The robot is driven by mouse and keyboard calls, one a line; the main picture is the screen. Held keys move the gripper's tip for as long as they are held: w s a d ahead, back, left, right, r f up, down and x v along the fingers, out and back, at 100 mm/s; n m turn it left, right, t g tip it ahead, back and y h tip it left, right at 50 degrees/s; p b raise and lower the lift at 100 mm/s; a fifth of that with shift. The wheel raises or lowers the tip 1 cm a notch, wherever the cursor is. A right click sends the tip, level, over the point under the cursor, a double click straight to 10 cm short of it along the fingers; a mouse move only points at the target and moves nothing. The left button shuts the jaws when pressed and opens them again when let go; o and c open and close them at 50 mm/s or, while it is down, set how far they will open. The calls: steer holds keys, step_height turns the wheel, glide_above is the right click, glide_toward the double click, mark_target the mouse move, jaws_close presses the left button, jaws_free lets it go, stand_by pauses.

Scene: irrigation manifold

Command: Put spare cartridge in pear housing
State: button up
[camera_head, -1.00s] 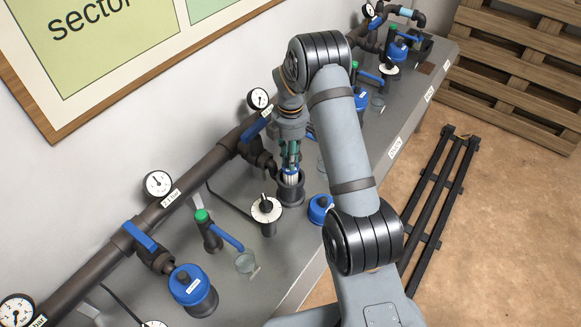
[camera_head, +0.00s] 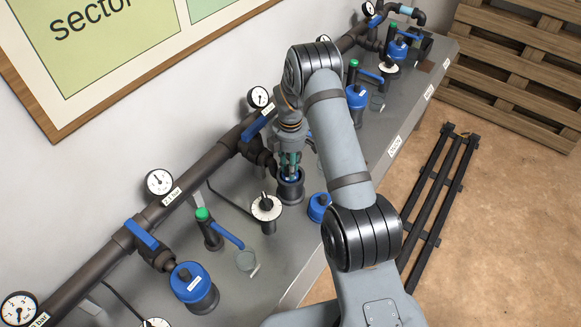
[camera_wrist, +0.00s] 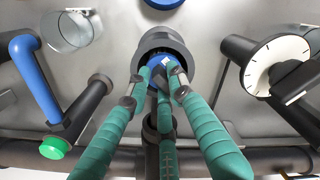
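My gripper (camera_head: 290,166) points down over an open dark housing (camera_head: 291,192) in the middle of the bench. In the wrist view, the green fingers (camera_wrist: 160,72) close on the blue end of the cartridge (camera_wrist: 154,66), inside the mouth of the housing (camera_wrist: 165,40). The cartridge's body is hidden inside the housing, so I cannot tell how deep it sits. No label naming this housing as pear is readable.
A loose blue cap (camera_head: 319,207) lies on the bench right of the housing. A white dial (camera_head: 266,207) stands close to its left. A blue-capped housing (camera_head: 194,288) and a green-topped valve (camera_head: 208,228) stand nearer. A pipe with gauges (camera_head: 196,176) runs along the wall.

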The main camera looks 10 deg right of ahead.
steer(key=shift+o, duration=1.3)
step_height(320, 180, up, 12)
steer(key=b, duration=0.2)
steer(key=shift+r, duration=0.2)
